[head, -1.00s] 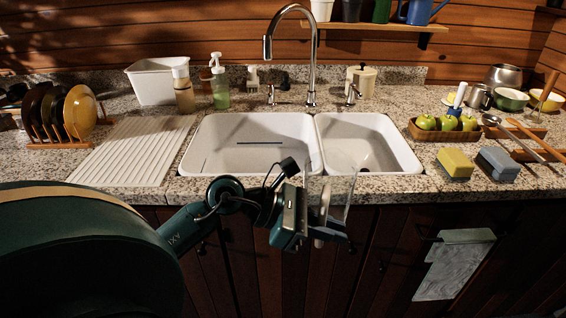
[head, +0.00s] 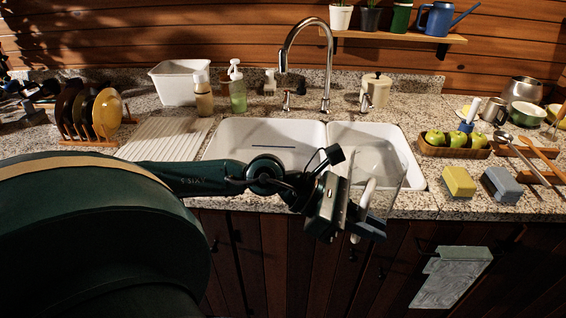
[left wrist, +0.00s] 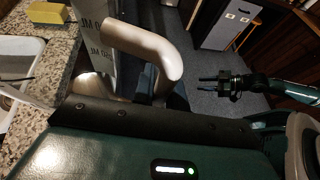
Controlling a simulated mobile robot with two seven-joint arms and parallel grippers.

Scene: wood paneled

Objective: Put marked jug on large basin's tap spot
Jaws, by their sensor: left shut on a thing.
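The clear, see-through jug (head: 388,168) with a pale handle hangs in front of the small right basin, over the counter edge. My left gripper (head: 358,210) is shut on its handle. The large basin (head: 232,140) is the left one, partly hidden by my left arm. The tap (head: 325,65) arches behind the basins, its spout end over the large basin. My right gripper (left wrist: 228,84) appears in the left wrist view, empty, fingers apart, above the floor.
A ribbed drainboard (head: 160,140) and plate rack (head: 88,140) lie left. Soap bottles (head: 237,95) stand behind the large basin. A tray of apples (head: 452,150), a yellow sponge (head: 459,182) and a grey sponge (head: 502,185) sit right of the small basin (head: 412,180).

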